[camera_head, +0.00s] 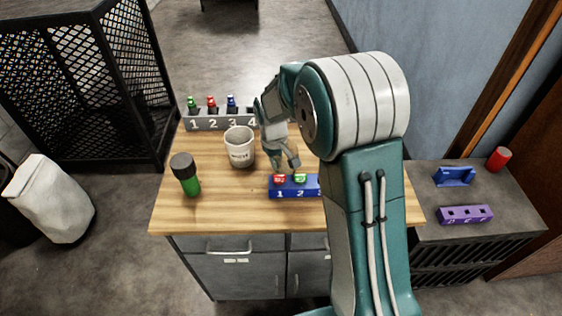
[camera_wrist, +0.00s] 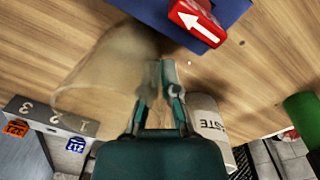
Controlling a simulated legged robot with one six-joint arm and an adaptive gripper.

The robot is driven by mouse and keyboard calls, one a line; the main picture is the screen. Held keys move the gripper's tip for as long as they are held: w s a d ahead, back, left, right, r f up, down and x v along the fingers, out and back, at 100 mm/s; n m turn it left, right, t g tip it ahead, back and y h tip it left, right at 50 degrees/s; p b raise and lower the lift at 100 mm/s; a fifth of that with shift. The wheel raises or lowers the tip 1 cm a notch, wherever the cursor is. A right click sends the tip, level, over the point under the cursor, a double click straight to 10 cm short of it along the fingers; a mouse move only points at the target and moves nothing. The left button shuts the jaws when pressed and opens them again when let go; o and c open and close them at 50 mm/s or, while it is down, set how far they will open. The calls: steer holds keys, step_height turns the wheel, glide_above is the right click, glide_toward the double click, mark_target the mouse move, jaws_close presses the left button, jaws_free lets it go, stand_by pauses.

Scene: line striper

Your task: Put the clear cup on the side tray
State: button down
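The clear cup (camera_wrist: 95,75) shows in the wrist view as a faint see-through shape just left of my fingers, its right side reaching the fingertips. My gripper (camera_wrist: 161,68) has its fingers nearly together, with the cup's wall seemingly between them. In the head view my gripper (camera_head: 285,163) points down over the wooden table, behind the blue numbered block. I cannot make out the cup there; my arm covers the area to the right. The side tray is not clearly identifiable; a dark side surface (camera_head: 430,228) lies at the right.
The blue block (camera_head: 290,192) holds coloured pieces. A grey numbered rack (camera_head: 205,123) is behind. The side surface carries a blue holder (camera_head: 454,177), purple block (camera_head: 465,215) and red can (camera_head: 498,159).

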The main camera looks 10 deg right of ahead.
steer(key=shift+r, duration=0.45)
step_height(320, 180, up, 2)
steer(key=shift+r, duration=0.15)
steer(key=s+d+r, duration=0.1)
steer(key=s+r, duration=0.8)
steer(key=s, duration=0.5)
steer(key=shift+r, duration=0.4)
steer(key=shift+s, duration=0.1)
